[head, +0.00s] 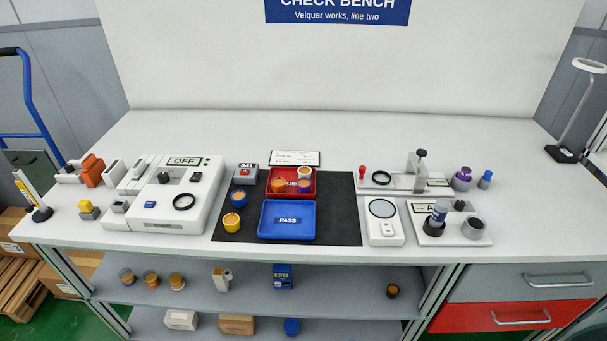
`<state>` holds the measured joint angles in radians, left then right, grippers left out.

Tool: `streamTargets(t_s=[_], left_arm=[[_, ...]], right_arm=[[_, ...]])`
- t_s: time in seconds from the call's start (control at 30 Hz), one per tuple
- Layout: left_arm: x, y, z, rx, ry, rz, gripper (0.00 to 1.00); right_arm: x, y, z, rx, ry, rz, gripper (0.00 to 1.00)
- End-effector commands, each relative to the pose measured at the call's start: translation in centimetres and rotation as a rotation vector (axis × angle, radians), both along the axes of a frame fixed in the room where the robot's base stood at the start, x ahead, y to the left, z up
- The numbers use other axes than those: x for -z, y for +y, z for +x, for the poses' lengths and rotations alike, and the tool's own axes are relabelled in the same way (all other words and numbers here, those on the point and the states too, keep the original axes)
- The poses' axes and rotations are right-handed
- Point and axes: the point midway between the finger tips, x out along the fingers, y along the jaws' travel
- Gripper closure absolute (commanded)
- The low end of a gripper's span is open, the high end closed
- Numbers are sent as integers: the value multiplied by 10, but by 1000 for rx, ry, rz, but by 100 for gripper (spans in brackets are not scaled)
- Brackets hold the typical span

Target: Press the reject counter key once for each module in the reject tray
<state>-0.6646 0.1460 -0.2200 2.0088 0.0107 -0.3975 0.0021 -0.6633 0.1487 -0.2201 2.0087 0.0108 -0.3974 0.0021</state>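The reject tray (268,191) is red and sits at the back of the dark mat. It holds modules with orange tops: a yellow-orange one (278,185) at left, a whitish one (305,172) at back right and a purple one (304,186) in front of that. They partly cover the tray's label. The reject counter (240,180) appears to be the small grey box left of the tray, with a red key (245,172) and a small display too small to read surely. Neither of my grippers is in view.
A blue PASS tray (287,230) lies empty in front of the red tray. A blue module (238,198) and a yellow module (232,222) stand on the mat (338,215). A white machine (178,200) marked OFF is left; fixtures (384,222) stand right. The front bench edge is clear.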

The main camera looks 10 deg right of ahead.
Motion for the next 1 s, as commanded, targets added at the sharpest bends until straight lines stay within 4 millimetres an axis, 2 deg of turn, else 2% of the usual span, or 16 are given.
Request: streamTargets(t_s=[0.07, 0.3, 1.0], left_arm=[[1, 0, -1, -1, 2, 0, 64], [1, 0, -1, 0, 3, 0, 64], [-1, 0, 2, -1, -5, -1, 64]], right_arm=[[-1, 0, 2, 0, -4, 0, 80], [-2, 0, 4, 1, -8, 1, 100], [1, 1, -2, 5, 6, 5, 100]])
